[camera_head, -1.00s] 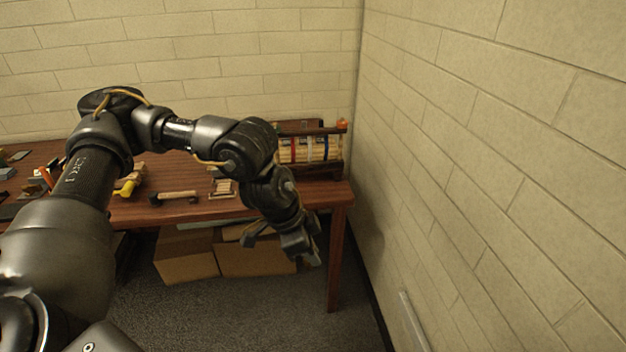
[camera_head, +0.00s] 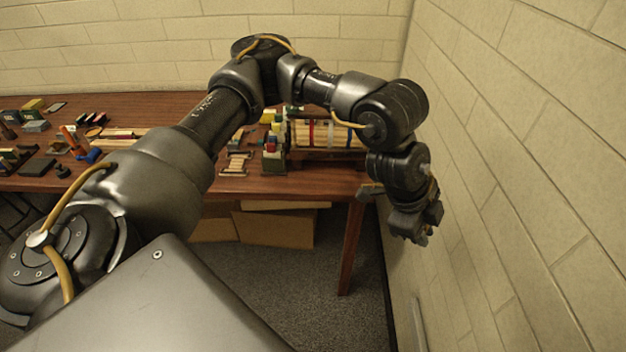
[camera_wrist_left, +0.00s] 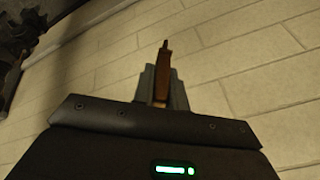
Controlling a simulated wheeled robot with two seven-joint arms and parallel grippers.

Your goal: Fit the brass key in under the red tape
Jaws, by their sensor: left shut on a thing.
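My left gripper (camera_head: 422,236) hangs past the right end of the table, close to the right wall. In the left wrist view, its fingers (camera_wrist_left: 161,92) are shut on a narrow brown piece (camera_wrist_left: 162,72) with a thinner tip. It may be the brass key, but I cannot tell for sure. A narrow red band, likely the red tape (camera_head: 311,133), shows on the pale bundle in a dark wooden rack (camera_head: 293,154) at the table's right end. The gripper is apart from the rack, to its right and nearer to me. My forearm hides part of the rack. My right gripper is out of view.
The wooden table (camera_head: 325,184) runs along the back wall. Small bottles (camera_head: 273,150) and a slatted wooden piece (camera_head: 236,164) stand left of the rack. Several tools lie further left. Cardboard boxes (camera_head: 273,229) sit underneath. The right wall (camera_head: 510,200) is close to the gripper.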

